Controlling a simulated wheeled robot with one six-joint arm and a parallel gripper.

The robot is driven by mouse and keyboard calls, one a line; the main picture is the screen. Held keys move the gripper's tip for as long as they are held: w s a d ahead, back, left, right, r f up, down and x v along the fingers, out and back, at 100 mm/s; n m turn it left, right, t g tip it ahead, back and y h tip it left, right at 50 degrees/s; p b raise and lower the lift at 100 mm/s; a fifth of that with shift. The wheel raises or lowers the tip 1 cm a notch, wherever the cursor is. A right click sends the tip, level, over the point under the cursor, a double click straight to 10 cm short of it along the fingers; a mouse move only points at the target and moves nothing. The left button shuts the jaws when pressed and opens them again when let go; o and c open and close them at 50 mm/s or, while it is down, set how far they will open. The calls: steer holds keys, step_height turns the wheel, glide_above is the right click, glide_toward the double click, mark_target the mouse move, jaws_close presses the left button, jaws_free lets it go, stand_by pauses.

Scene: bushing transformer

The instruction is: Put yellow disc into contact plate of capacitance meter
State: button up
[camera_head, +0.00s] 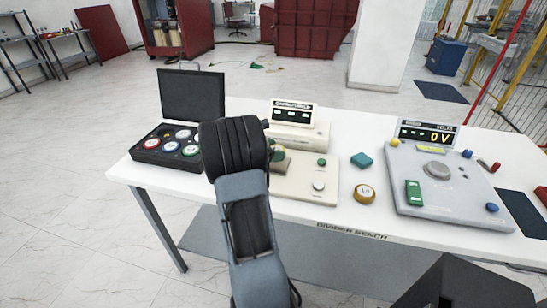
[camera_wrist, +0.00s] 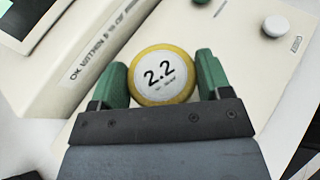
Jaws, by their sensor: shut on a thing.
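The yellow disc (camera_wrist: 163,74) has a yellow rim and a white face marked "2.2". In the wrist view my gripper (camera_wrist: 162,62) is shut on it, with one green finger at each side. The disc is over the cream body of the capacitance meter (camera_wrist: 215,65); I cannot tell whether it touches it. In the head view the meter (camera_head: 310,181) has a raised display at the back, a green button and a pale knob. My arm covers the left part of the meter, and the disc and contact plate are not clearly visible there.
An open black case (camera_head: 148,155) with several coloured discs is at the left of the white bench (camera_head: 345,225).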

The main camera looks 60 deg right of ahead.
steer(key=shift+w+f, duration=0.1)
steer(key=shift+f, duration=1.55)
steer(key=shift+f, duration=0.2)
steer(key=o, duration=1.1)
